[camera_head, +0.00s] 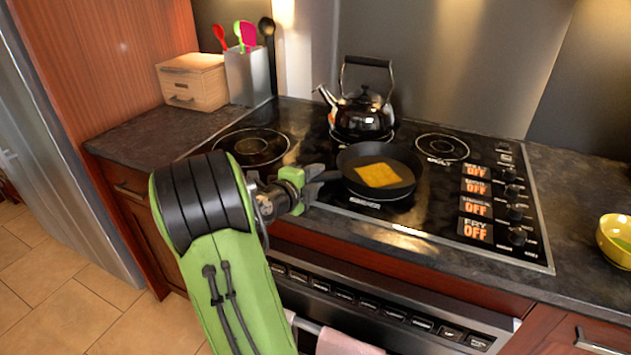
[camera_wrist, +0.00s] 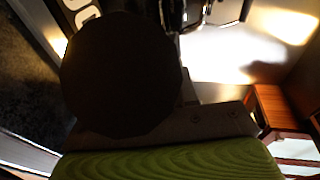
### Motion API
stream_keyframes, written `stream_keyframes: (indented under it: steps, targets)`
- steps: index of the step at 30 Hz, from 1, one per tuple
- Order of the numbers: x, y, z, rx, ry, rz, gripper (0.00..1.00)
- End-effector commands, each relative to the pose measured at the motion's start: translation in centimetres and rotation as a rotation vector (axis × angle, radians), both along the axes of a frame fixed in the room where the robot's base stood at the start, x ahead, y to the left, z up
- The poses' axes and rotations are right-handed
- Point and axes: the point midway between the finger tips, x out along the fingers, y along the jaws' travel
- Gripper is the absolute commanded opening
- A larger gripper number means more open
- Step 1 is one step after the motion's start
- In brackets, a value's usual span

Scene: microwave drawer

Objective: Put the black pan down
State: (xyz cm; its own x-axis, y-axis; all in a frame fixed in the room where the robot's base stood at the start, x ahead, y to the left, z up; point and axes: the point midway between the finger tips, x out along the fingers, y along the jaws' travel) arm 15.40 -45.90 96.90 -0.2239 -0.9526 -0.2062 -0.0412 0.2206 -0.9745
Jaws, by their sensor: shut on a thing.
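The black pan (camera_head: 402,187) is over the front middle of the stove, with a yellow-orange square piece of food (camera_head: 378,175) lying flat in it. My gripper (camera_head: 318,183) is shut on the pan's handle at the pan's left side. Whether the pan's base touches the cooktop (camera_head: 430,207) cannot be told. In the wrist view, a dark round shape (camera_wrist: 120,75), likely the pan's underside, fills the left middle, and the green gripper body runs along the bottom.
A black kettle (camera_head: 362,115) stands on the burner behind the pan. Free burners show at back left (camera_head: 252,147) and back right (camera_head: 441,148). Knobs (camera_head: 517,212) line the stove's right side. A yellow bowl (camera_head: 615,241) sits at far right. A wooden box (camera_head: 193,82) and utensil holder (camera_head: 248,77) stand at back left.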

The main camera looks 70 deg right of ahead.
Motion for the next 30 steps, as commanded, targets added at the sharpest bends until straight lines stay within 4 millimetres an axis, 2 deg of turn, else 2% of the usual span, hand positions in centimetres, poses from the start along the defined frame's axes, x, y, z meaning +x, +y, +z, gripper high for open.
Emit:
stream_keyframes:
  steps: [11, 12, 17, 27, 30]
  targets:
    - [0.0, 0.0, 0.0, -0.008, 0.001, 0.000, 0.00]
    - [0.0, 0.0, -0.2, -0.001, -0.001, 0.001, 0.31]
    - [0.0, 0.0, -0.1, -0.001, -0.001, 0.001, 0.54]
    - [0.0, 0.0, 0.3, 0.000, 0.000, 0.001, 0.54]
    - [0.8, 2.0, 0.4, 0.001, -0.001, 0.009, 0.54]
